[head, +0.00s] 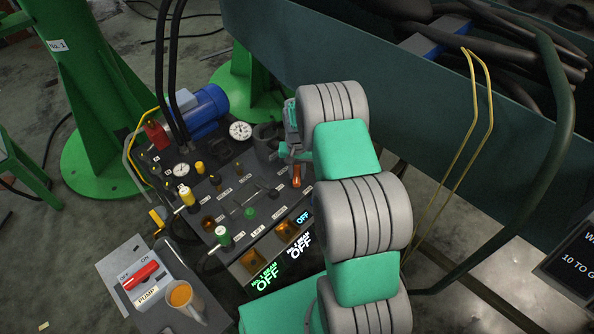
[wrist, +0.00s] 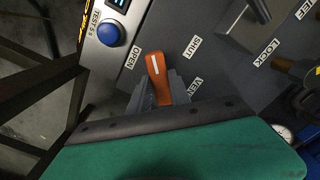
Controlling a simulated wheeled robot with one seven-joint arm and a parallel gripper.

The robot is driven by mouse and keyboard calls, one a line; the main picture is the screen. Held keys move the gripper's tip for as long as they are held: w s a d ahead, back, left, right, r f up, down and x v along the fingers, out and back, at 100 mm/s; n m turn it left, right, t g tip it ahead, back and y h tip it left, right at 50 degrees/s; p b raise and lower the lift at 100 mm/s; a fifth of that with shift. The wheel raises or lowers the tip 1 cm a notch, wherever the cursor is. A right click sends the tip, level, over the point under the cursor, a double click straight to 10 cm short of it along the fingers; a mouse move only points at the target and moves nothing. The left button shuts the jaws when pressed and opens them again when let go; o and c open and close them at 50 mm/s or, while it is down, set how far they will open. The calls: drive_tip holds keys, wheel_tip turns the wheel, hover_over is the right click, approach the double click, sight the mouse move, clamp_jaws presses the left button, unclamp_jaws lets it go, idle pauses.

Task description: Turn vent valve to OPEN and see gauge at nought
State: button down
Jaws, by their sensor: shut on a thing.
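The vent valve's orange handle (wrist: 154,66) has a white line on it and sits on the grey panel in the wrist view. Its tip lies between the OPEN label (wrist: 131,57) and the SHUT label (wrist: 193,46), nearer OPEN. My gripper (wrist: 160,92) is shut on the handle, one finger on each side. In the head view, the orange handle (head: 296,174) shows below my gripper (head: 292,150). A white-faced gauge (head: 240,130) stands behind the panel and a second gauge (head: 181,169) is at its left. Their needles are too small to read.
A blue button (wrist: 111,33) is beside the valve. Yellow, green and brown knobs crowd the panel. A red pump switch (head: 140,276) and a mug (head: 184,299) are at lower left. A blue motor (head: 205,108) stands behind. A dark green trough wall (head: 420,110) is at right.

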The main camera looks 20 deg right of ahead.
sight(297, 174)
drive_tip(key=n, duration=0.4)
drive_tip(key=shift+n+p, duration=0.3)
drive_tip(key=shift+p, duration=0.05)
drive_tip(key=n, duration=0.4)
drive_tip(key=shift+n, duration=0.4)
drive_tip(key=c, duration=1.2)
unclamp_jaws()
drive_tip(key=shift+r, duration=0.1)
wheel_tip(297, 174, up, 8)
drive_tip(key=p, duration=0.2)
drive_tip(key=shift+f+p, duration=0.2)
drive_tip(key=shift+p, duration=0.1)
